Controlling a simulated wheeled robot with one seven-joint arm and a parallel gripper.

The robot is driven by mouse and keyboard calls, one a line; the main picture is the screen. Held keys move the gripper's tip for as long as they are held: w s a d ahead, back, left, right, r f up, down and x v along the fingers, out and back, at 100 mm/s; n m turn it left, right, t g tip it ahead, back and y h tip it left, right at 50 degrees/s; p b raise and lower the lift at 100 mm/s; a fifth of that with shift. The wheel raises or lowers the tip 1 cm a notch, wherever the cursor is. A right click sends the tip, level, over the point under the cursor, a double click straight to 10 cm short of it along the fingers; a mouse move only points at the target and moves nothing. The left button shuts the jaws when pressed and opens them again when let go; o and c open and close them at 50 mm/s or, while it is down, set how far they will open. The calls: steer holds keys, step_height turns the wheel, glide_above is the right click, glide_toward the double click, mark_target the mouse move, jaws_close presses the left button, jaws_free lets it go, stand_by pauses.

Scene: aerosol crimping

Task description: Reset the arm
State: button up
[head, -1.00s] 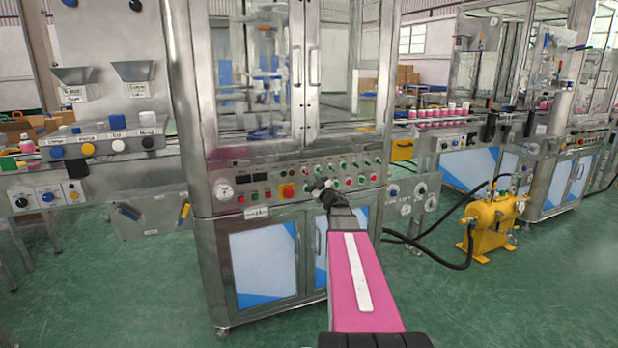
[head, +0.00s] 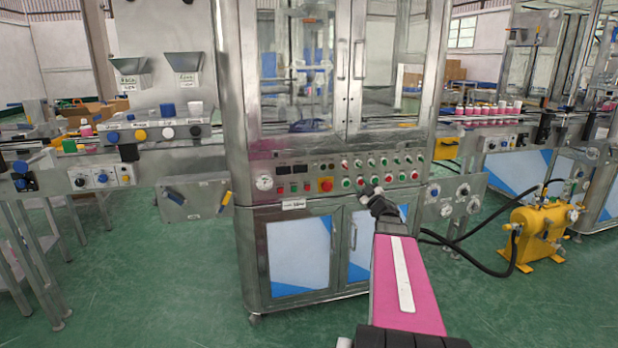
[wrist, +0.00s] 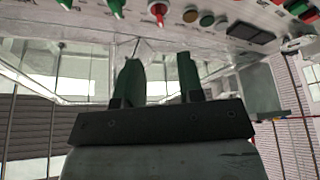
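My arm reaches forward from the bottom of the head view, with a pink link and a dark end. My gripper (head: 376,203) is in front of the machine's control panel, low and right of the red emergency stop button (head: 326,184). Its fingers are too small to make out there. In the wrist view, the two dark green fingers of my gripper (wrist: 160,76) stand apart with nothing between them. The control panel (wrist: 225,12) crosses the top of that view. I cannot tell the exact gap between gripper and panel.
The steel crimping machine (head: 236,150) stands directly ahead, with glass doors above. A yellow pump unit (head: 540,236) with black hoses sits on the floor at right. A conveyor with pink cans (head: 488,110) is behind it. Green floor (head: 165,290) is clear at front left.

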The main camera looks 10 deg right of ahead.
steer(key=shift+f, duration=0.1)
steer(key=s+a+f+m+g+h, duration=0.2)
steer(key=a+f+m+g+h, duration=0.3)
steer(key=f, duration=0.3)
steer(key=s+a+f+m+g+h, duration=0.3)
steer(key=a+f+m+g+h, duration=0.15)
steer(key=f, duration=0.35)
steer(key=s+a+f+g+y, duration=0.2)
steer(key=s+a+f+g, duration=0.3)
steer(key=s+a, duration=0.3)
steer(key=s+a+f+g+y, duration=0.2)
steer(key=s+a+f+g, duration=0.2)
steer(key=s+a+g, duration=0.2)
steer(key=s+a, duration=0.2)
steer(key=s, duration=0.2)
steer(key=shift+s+a+f+g, duration=0.25)
steer(key=shift+a+f+g, duration=0.05)
steer(key=shift+f+g, duration=0.05)
